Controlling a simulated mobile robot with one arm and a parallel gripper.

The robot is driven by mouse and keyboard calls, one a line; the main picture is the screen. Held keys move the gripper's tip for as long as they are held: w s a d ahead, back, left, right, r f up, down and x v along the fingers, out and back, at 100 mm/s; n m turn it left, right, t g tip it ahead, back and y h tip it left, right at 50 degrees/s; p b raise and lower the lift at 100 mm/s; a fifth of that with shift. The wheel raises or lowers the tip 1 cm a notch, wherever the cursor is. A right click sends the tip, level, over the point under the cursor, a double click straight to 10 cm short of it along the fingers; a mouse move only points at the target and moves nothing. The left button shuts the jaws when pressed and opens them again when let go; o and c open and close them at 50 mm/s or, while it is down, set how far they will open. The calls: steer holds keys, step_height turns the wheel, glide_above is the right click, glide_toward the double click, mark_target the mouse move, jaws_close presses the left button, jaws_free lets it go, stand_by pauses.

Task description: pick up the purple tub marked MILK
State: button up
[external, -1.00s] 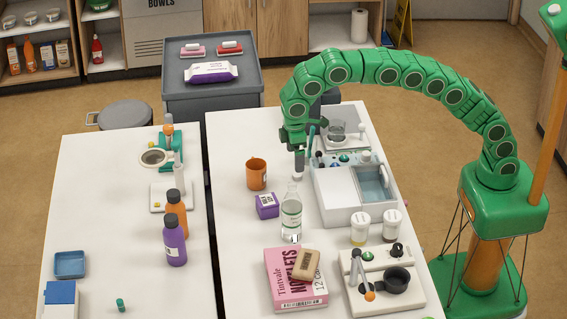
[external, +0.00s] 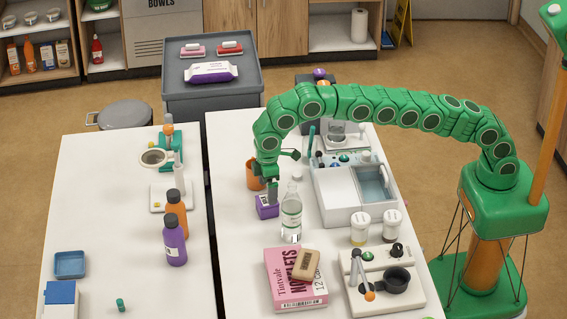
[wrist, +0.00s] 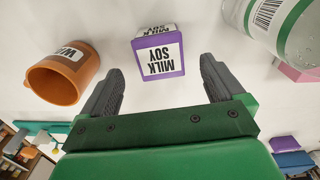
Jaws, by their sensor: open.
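The purple tub (external: 267,207) stands on the right white table. In the wrist view the tub (wrist: 158,57) shows a white label reading MILK SOY, upside down, and sits just beyond and between my fingertips. My gripper (external: 273,190) is right by the tub in the external view and partly covers it. In the wrist view my gripper (wrist: 158,75) has its two grey fingers wide apart with nothing between them.
An orange mug (external: 254,177) stands close behind the tub, at left in the wrist view (wrist: 62,77). A clear bottle (external: 291,215) with a green-and-white label stands close to its right. A pink box (external: 290,283) lies nearer. Table left of the tub is clear.

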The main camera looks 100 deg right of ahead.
mark_target(267, 206)
steer(key=shift+s+f, duration=0.15)
steer(key=shift+f, duration=1.6)
steer(key=shift+s+f, duration=0.1)
steer(key=shift+f, duration=1.65)
steer(key=c, duration=1.1)
